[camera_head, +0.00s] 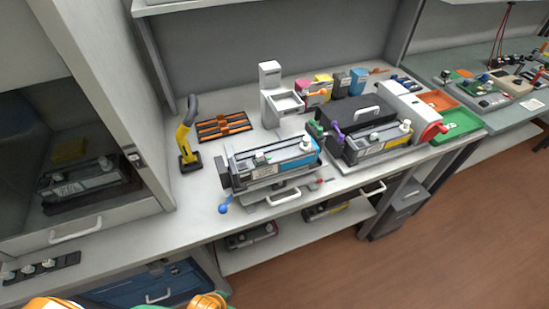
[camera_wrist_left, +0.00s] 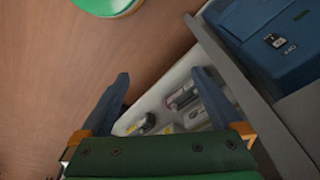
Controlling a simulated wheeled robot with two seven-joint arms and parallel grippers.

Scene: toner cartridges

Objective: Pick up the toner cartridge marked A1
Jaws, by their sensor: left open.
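Several toner cartridges are in the head view, and I cannot read an A1 mark on any. A cyan-banded cartridge (camera_head: 272,160) lies in a holder on the bench. A yellow-labelled cartridge (camera_head: 380,143) sits in the black unit to its right. A magenta-marked cartridge (camera_head: 252,236) and a yellow-marked cartridge (camera_head: 326,209) lie on the shelf below, partly hidden by the benchtop. My left gripper (camera_wrist_left: 160,76) is open and empty. In its wrist view, cartridges (camera_wrist_left: 183,97) on a pale shelf show between and beyond the fingers. My right gripper is not seen.
A glass-fronted cabinet (camera_head: 60,225) stands at left, with a cartridge (camera_head: 80,187) inside. A yellow-handled tool (camera_head: 188,140) and an orange-black tray (camera_head: 223,126) are on the bench. A blue bin (camera_wrist_left: 262,25) is at upper right in the wrist view.

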